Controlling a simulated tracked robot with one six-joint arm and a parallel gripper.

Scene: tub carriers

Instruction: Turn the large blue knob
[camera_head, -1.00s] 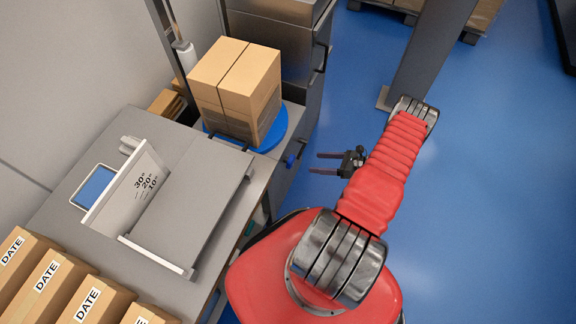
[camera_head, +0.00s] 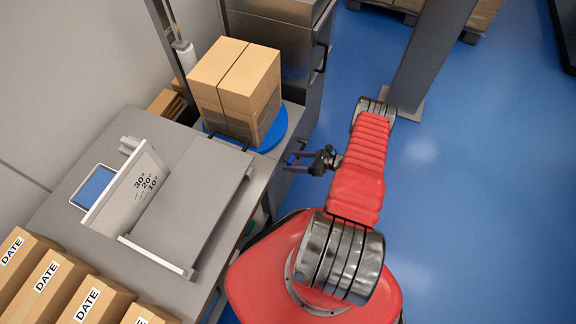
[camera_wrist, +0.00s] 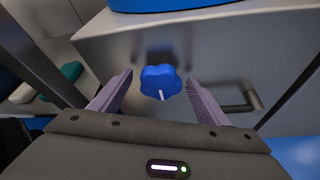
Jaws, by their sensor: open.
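The large blue knob (camera_wrist: 160,80) is on the grey front face of a cabinet, in the middle of the wrist view. It has a lobed edge and a white mark that points down, slightly right. My gripper (camera_wrist: 158,92) is open, with one finger to the left and one to the right of the knob. I see no contact between the fingers and the knob.
A dark handle (camera_wrist: 240,98) sticks out right of the knob. Above it, a blue turntable (camera_head: 277,130) bears a cardboard box (camera_head: 235,85). A grey bench with a slanted plate (camera_head: 185,205) stands at the left. The blue floor (camera_head: 470,200) at the right is clear.

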